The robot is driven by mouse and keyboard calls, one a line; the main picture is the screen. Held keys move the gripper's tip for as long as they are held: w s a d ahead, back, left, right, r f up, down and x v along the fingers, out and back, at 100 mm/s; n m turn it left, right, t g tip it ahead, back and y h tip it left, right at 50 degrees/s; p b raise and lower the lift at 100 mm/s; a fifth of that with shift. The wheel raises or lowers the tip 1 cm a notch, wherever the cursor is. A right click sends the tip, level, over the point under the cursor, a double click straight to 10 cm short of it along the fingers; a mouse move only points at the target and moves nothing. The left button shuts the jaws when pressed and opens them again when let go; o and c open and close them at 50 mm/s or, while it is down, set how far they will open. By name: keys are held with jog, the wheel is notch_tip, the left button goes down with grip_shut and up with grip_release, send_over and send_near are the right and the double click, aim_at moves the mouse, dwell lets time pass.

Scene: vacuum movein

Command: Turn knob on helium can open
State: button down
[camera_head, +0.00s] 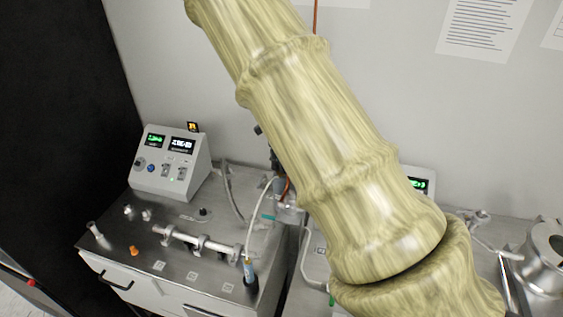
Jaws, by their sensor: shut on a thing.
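I cannot make out the helium can or its knob in the head view. My own pale yellow-green, wood-grained arm crosses the picture from the top middle to the lower right and covers much of the centre. My gripper is not in view, so I cannot see its fingers or what they touch. An orange hose (316,17) runs down the wall at the top and passes behind my arm. Some small dark fittings (275,160) show just left of my arm, partly hidden.
A grey control box (172,163) with green displays stands on a metal-topped bench (215,266) at left. A metal tube assembly (195,240) and small parts lie there. A shiny metal vessel (545,262) is at the right edge. Paper sheets (484,28) hang on the wall.

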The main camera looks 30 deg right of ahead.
jog(key=shift+r, duration=0.1)
dwell(0.4)
jog(key=c, duration=1.2)
grip_release()
notch_tip(320, 180, up, 12)
